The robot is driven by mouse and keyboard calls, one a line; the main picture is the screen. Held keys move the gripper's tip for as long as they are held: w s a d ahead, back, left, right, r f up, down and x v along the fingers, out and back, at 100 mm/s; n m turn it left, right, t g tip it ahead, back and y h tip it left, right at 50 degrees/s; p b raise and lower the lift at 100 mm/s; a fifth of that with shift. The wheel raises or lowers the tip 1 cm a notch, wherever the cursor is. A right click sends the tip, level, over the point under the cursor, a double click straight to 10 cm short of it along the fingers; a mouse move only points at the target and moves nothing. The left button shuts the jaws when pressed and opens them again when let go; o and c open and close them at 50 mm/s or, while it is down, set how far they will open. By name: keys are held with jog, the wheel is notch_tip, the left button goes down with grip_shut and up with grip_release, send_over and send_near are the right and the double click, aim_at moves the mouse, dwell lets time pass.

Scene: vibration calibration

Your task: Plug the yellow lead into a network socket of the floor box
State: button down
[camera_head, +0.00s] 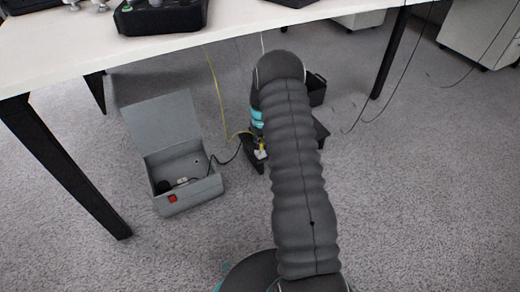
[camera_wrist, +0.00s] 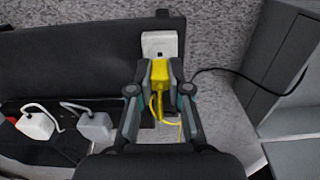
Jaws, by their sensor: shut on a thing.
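The yellow lead (camera_head: 214,80) hangs from the desk and runs to my gripper (camera_head: 261,143). In the wrist view my gripper (camera_wrist: 160,78) is shut on the lead's yellow plug (camera_wrist: 160,73), one finger on each side. A white socket block (camera_wrist: 159,44) lies straight ahead of the plug; it also shows in the head view (camera_head: 261,155). The plug's front meets the block's near edge in the picture; I cannot tell whether it is inside. The block sits at the edge of a dark panel (camera_wrist: 80,62), seemingly part of the floor box. My arm hides much of it.
White and grey plugs (camera_wrist: 36,126) with cables sit in a black unit at left. A grey box (camera_head: 190,195) with raised lid and red switch stands left of my arm. A black cable (camera_wrist: 235,72) runs beside the block. The desk (camera_head: 200,30) is overhead; its leg (camera_head: 65,165) stands left.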

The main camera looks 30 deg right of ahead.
jog(key=shift+r+p, duration=0.5)
jog(key=shift+r, duration=0.9)
jog(key=shift+a, duration=0.1)
jog(key=a+f+b, duration=0.1)
jog(key=a, duration=0.7)
jog(key=a+f+b, duration=0.1)
jog(key=a, duration=0.6)
jog(key=a+f+b, duration=0.1)
jog(key=a+f, duration=0.1)
jog(key=a, duration=0.6)
jog(key=shift+w+a, duration=0.25)
jog(key=shift+a, duration=0.05)
jog(key=shift+a+f, duration=0.2)
jog(key=shift+a, duration=1.05)
jog(key=shift+d+f, duration=0.1)
jog(key=shift+f, duration=1.55)
jog(key=shift+f, duration=0.95)
